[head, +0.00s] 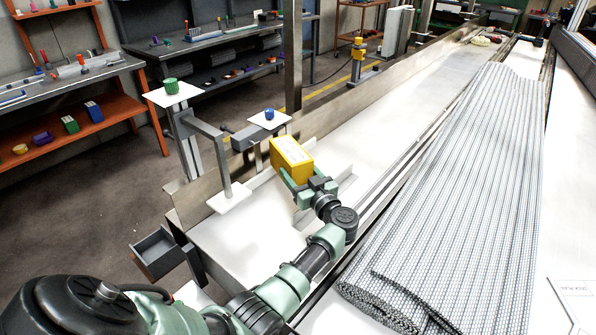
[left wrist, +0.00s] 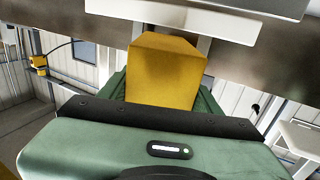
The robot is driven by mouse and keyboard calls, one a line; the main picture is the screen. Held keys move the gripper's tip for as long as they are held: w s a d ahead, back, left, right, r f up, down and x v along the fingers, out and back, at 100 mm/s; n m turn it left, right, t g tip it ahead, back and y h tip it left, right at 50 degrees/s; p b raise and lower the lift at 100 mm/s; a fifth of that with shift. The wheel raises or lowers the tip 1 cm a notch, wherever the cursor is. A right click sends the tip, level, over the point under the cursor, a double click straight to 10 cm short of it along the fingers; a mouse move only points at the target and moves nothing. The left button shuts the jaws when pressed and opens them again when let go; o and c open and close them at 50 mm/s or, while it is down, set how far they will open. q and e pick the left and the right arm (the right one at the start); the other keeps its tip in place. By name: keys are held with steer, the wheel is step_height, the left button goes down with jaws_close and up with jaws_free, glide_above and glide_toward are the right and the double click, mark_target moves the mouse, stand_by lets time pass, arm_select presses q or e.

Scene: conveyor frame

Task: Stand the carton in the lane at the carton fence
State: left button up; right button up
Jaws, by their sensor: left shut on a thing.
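The yellow carton (head: 291,153), with a pale label on its upper face, is in my left gripper (head: 297,180). In the left wrist view the carton (left wrist: 165,75) sits between the green fingers, its plain yellow face toward the camera. The gripper is shut on it and reaches out over the white lane (head: 345,135). The carton appears raised above the lane; its underside is hidden. Low upright plates, which may be the carton fence (head: 342,180), stand on the lane just right of the gripper. My right gripper is in neither view.
A metal side wall (head: 345,108) borders the lane. A grey mesh sheet (head: 450,180) lies to the right.

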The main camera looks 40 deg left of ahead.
arm_select(q)
steer(key=shift+f, duration=0.45)
steer(key=o, duration=1.4)
steer(key=shift+r, duration=0.1)
steer(key=shift+d+r, duration=0.1)
steer(key=shift+r, duration=0.55)
steer(key=v, duration=0.6)
steer(key=shift+s+d+f, duration=0.1)
steer(key=shift+s+d, duration=0.1)
steer(key=shift+d, duration=0.15)
steer(key=shift+s+d, duration=0.15)
steer(key=shift+d, duration=0.05)
